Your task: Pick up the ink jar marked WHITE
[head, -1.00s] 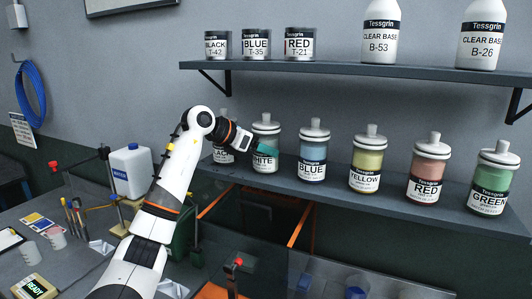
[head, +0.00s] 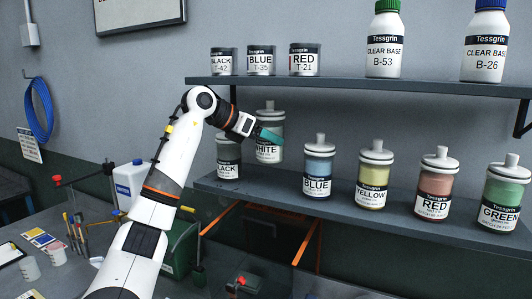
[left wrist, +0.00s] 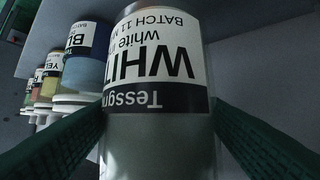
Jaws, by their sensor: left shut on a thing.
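The ink jar marked WHITE (head: 268,149) is in my left gripper (head: 270,135), raised above the lower shelf between the BLACK and BLUE jars. Its label and lid show in the head view, partly behind the gripper's teal fingers. In the left wrist view the WHITE jar (left wrist: 158,75) fills the middle, its label upside down, with a green finger on each side. My left gripper is shut on it. My right gripper is not in view.
The lower shelf (head: 280,193) also holds the BLACK jar (head: 228,165), BLUE jar (head: 318,170), YELLOW jar (head: 373,180), RED jar (head: 435,188) and GREEN jar (head: 503,198). The upper shelf (head: 350,86), with cans and bottles, is close above.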

